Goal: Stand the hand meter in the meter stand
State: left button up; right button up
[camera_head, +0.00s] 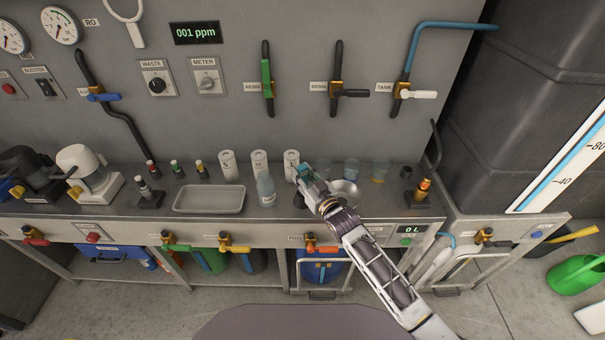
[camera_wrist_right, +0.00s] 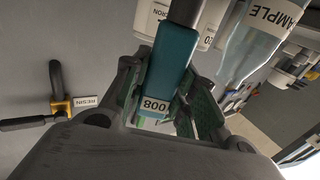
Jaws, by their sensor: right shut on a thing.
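The teal hand meter (camera_head: 304,170) is in my right gripper (camera_head: 308,182), above the back part of the bench. In the right wrist view the meter (camera_wrist_right: 173,65) is a teal bar with an "008" label, clamped between the green finger pads of the gripper (camera_wrist_right: 165,95). A small dark shape (camera_head: 299,202) is just below the gripper in the head view; it may be the meter stand, but the gripper partly covers it and I cannot tell. My left gripper is not in view.
A clear sample bottle (camera_head: 266,190) stands close left of the gripper, and a metal bowl (camera_head: 345,192) is right of it. White tubs (camera_head: 227,165) and beakers (camera_head: 380,171) line the back. A grey tray (camera_head: 209,199) lies left. Valves (camera_head: 337,90) project from the panel.

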jog(key=shift+f, duration=0.25)
jog(key=o, duration=1.1)
jog(key=shift+s+d, duration=0.4)
jog(key=shift+s, duration=0.2)
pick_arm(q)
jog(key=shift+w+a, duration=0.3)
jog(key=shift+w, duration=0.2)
pick_arm(e)
jog(key=shift+v, duration=5.25)
